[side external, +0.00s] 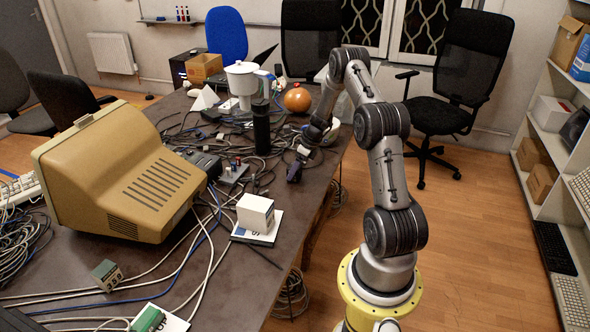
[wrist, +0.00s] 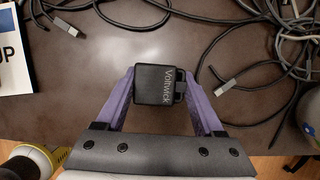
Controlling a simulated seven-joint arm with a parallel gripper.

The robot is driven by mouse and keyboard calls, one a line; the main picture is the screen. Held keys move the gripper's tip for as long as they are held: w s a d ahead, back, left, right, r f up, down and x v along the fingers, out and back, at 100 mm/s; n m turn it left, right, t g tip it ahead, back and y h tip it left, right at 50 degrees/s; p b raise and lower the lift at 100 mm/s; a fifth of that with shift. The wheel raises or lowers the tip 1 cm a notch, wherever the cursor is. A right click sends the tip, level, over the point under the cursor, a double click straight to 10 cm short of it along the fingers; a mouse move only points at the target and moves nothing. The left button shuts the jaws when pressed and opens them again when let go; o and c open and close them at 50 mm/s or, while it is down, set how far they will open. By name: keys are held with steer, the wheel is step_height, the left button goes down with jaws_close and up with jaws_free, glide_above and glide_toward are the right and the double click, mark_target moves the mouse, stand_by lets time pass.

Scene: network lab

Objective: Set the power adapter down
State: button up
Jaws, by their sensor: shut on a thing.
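The power adapter (wrist: 155,86) is a small black block with "Voltwick" printed on it, seen in the wrist view. My gripper (wrist: 158,92) has purple fingers on both sides of it and is shut on it. In the side view my gripper (side external: 294,172) is near the right edge of the dark table (side external: 190,262), low over the top. The adapter is too small and dark to make out clearly there. I cannot tell whether it touches the table.
A black bottle (side external: 261,128) stands left of my gripper, with tangled cables behind it. In the wrist view, grey cables (wrist: 285,50) lie at right and a printed card (wrist: 14,50) at upper left. Bare tabletop (wrist: 100,45) surrounds the adapter. The table edge is close.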

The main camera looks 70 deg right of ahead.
steer(key=shift+f, duration=0.1)
steer(key=o, duration=1.5)
steer(key=shift+o, duration=0.2)
steer(key=v, duration=1.2)
steer(key=w+a+r+n, duration=0.2)
steer(key=a+r+n, duration=0.65)
steer(key=a, duration=0.45)
steer(key=w+a+r+n, duration=0.1)
steer(key=a+r+n, duration=0.75)
steer(key=a, duration=0.45)
steer(key=s+a+r+n+t, duration=0.1)
steer(key=s+a+r+n, duration=0.1)
steer(key=s+a+n, duration=1.3)
steer(key=s+n, duration=0.1)
steer(key=n, duration=0.3)
